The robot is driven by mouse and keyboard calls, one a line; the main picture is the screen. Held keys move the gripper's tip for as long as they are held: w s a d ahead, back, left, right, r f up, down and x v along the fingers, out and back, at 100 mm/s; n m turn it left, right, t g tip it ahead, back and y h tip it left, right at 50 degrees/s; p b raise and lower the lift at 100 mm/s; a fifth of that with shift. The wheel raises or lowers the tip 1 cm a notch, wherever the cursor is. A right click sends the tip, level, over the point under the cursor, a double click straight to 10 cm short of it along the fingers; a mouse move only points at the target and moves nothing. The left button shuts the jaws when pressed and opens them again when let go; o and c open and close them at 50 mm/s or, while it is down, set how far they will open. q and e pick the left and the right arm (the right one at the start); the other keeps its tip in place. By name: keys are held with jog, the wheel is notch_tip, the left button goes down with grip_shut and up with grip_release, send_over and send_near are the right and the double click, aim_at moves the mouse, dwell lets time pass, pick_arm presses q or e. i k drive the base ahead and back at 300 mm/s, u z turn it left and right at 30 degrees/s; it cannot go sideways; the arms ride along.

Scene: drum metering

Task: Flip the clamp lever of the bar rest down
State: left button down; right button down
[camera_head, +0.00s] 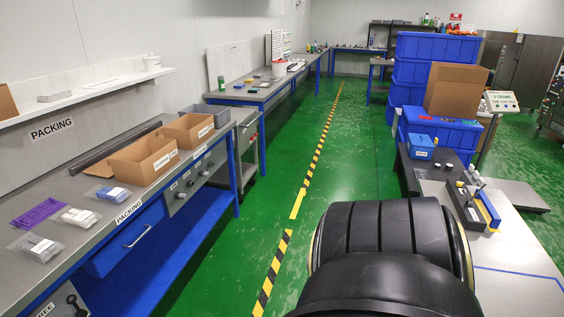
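On the light table at the right, a long dark block (463,208) carries small metallic round parts on and beside its top. A blue-and-yellow bar (488,209) lies along its right side. I cannot tell for certain whether the dark block is the bar rest. A clamp lever is too small to make out, so its position does not show. Neither of my grippers is in view. A large black rounded form close to the camera hides the near left part of this table.
A blue box (420,146) sits on a dark surface behind the block. Blue crates (437,47) and a cardboard box (455,88) stand beyond. A sign (501,101) stands at the right. The packing bench (100,205) runs along the left. The green floor (270,190) between is clear.

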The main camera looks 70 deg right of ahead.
aim_at(465, 193)
jog(key=z, duration=2.95)
jog(key=i, duration=3.4)
jog(key=z, duration=1.2)
